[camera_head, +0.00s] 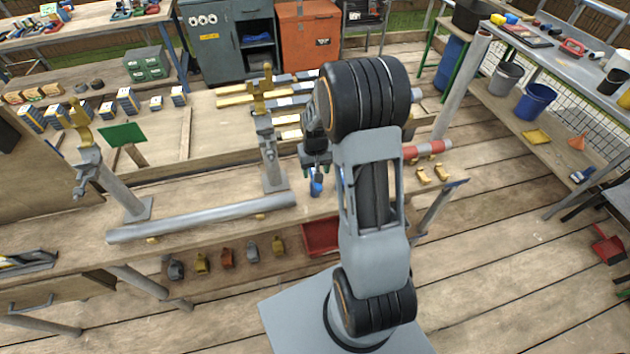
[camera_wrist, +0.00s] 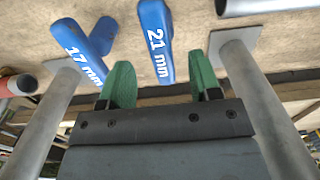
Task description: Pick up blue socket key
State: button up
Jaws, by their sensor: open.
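A blue socket key marked "21 mm" (camera_wrist: 156,38) lies on the wooden bench in the wrist view, ahead of my gripper and between the lines of its two green fingertips. A second blue socket key, marked "17 mm" (camera_wrist: 82,52), lies to its left, partly hidden behind the left fingertip. My gripper (camera_wrist: 160,84) is open and empty, with a clear gap between the fingers. In the head view my gripper (camera_head: 316,168) hangs over the bench, and a blue key (camera_head: 316,188) shows just below it. The other key is hard to make out there.
Grey upright posts stand on both sides of my gripper, one at its left (camera_head: 270,152). A long grey pipe (camera_head: 200,219) lies along the bench's front edge. A red tray (camera_head: 321,236) and several small coloured parts sit lower in front. A red-and-white cylinder (camera_head: 428,149) is at the right.

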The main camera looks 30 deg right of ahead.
jog(key=shift+w+f+p, duration=0.2)
jog(key=shift+f+p, duration=0.25)
jog(key=shift+f, duration=2)
grip_shut()
